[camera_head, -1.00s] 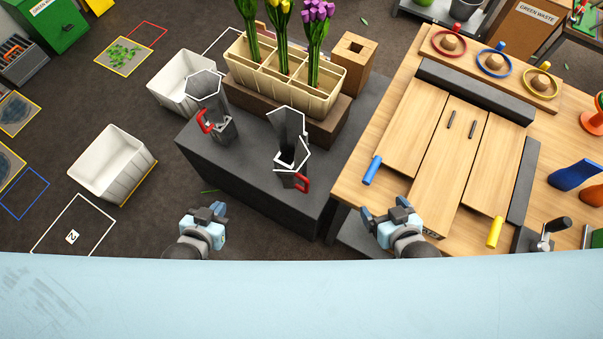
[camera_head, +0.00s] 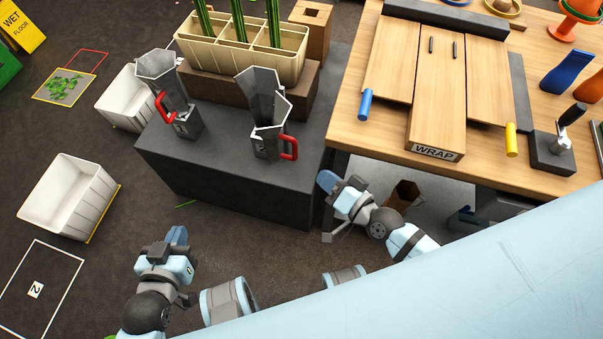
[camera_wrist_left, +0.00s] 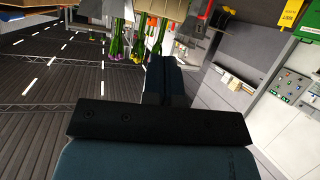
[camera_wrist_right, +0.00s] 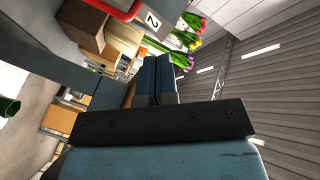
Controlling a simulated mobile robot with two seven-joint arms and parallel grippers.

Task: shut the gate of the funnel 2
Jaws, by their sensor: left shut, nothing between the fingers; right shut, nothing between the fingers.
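Two grey metal funnels stand upright on a dark block. The right funnel (camera_head: 262,100) has a red handle (camera_head: 289,148) sticking out to its right. The left funnel (camera_head: 165,78) has a red handle (camera_head: 163,106) on its left. A plate marked 2 (camera_wrist_right: 152,20) shows beside a red handle (camera_wrist_right: 118,8) at the top of the right wrist view; it seems to belong to the right funnel. I cannot tell the gate's position. My right gripper (camera_head: 328,183) is shut and empty, below and right of that funnel, apart from it. My left gripper (camera_head: 177,236) is shut and empty in front of the block.
The dark block (camera_head: 230,190) carries a cream planter (camera_head: 250,62) behind the funnels. A wooden table (camera_head: 390,140) with a wrap board stands close on the right, beside my right gripper. A white bin (camera_head: 65,195) stands on the floor at left. Open floor lies before the block.

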